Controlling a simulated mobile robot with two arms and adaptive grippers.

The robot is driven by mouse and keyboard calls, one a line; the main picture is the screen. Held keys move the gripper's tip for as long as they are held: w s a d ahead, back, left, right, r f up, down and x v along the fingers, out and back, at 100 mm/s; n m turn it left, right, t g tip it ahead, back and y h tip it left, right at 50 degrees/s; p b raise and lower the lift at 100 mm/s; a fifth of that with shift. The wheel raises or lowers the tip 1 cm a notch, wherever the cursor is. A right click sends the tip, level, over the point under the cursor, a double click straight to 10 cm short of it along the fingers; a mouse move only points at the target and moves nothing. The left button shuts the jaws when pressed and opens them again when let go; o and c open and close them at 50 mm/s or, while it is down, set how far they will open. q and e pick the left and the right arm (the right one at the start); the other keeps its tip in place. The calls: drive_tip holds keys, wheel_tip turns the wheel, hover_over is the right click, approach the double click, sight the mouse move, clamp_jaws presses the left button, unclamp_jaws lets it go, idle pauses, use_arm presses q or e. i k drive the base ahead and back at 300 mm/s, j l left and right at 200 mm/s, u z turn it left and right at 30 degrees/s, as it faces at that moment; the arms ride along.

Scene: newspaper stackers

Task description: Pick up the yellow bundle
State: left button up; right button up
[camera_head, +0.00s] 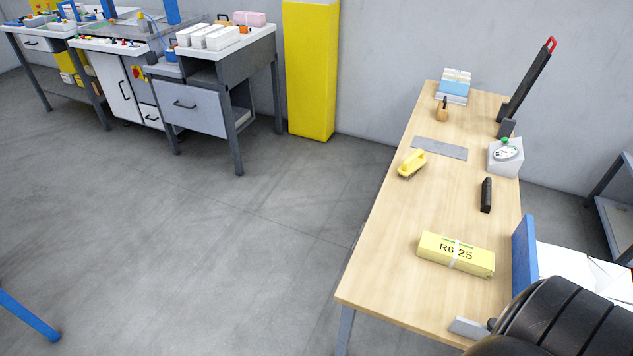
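The yellow bundle (456,254) is a flat, box-shaped pack marked "R6 25", with a pale band around its middle. It lies near the front end of the wooden table (390,275), long side running left to right. Nothing touches it. Neither of my grippers can be made out in the head view.
A yellow brush (411,164), grey plate (439,148), black block (486,195) and dial scale (505,158) share the table. A blue panel (523,262) stands right of the bundle. A large black ribbed shape (560,320) fills the lower right. Open floor (230,250) lies left.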

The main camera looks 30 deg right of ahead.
sight(450, 252)
drive_tip(key=i+j+u, duration=0.3)
drive_tip(key=i, duration=0.15)
drive_tip(key=i+j+u, duration=0.25)
drive_tip(key=i, duration=0.25)
drive_tip(key=i+z, duration=1)
drive_tip(key=i+l+z, duration=0.1)
drive_tip(key=z, duration=0.35)
drive_tip(key=i+z, duration=0.55)
drive_tip(key=z, duration=0.35)
drive_tip(key=i+j+z, duration=0.1)
drive_tip(key=z, duration=0.3)
drive_tip(key=i+j+z, duration=0.25)
drive_tip(key=z, duration=0.2)
drive_tip(key=i+j+z, duration=0.2)
drive_tip(key=z, duration=0.25)
